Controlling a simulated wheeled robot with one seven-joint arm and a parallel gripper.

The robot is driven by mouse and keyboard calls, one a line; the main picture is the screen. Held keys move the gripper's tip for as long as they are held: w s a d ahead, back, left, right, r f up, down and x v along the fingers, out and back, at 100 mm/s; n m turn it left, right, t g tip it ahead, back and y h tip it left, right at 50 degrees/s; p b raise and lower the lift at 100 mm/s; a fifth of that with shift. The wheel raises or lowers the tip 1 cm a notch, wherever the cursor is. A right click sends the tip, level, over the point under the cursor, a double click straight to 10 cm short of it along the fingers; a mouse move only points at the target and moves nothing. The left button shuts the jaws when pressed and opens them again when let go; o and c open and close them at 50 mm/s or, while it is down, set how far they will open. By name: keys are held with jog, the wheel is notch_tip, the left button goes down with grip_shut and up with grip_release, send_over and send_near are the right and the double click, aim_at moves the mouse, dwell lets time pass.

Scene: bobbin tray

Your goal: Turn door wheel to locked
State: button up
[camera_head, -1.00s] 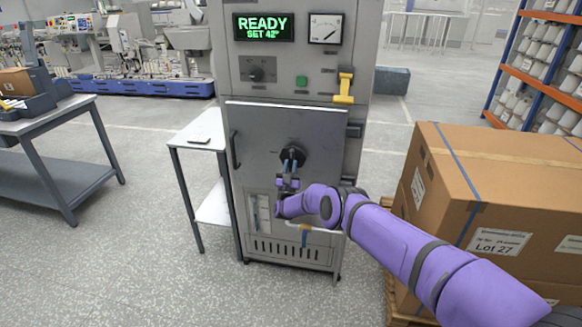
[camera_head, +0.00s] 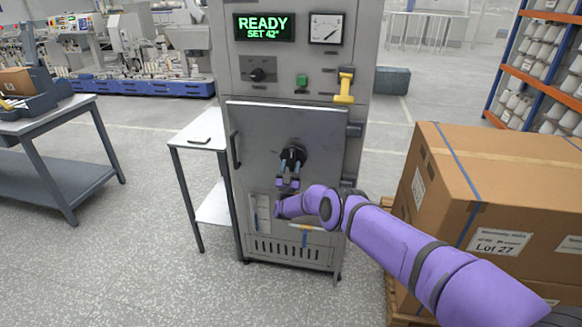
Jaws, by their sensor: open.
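The dark door wheel (camera_head: 295,155) sits on the grey door (camera_head: 262,125) of a tall cabinet in the head view. My gripper (camera_head: 288,182) is just below the wheel, close to its lower edge, with its fingers apart. I cannot tell whether the fingers touch the wheel. The wheel's lower part is partly hidden by the gripper. The door looks closed in its frame. A green display (camera_head: 264,27) above it reads "READY SET 42°".
A yellow lever (camera_head: 345,86), a green button (camera_head: 302,80) and a dark knob (camera_head: 257,74) are on the upper panel. A small side table (camera_head: 203,128) stands left of the cabinet. Large cardboard boxes (camera_head: 490,190) stand at the right beside my arm. Floor at the left front is clear.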

jog(key=v, duration=1)
jog(key=shift+s+f, duration=0.2)
jog(key=shift+f, duration=0.1)
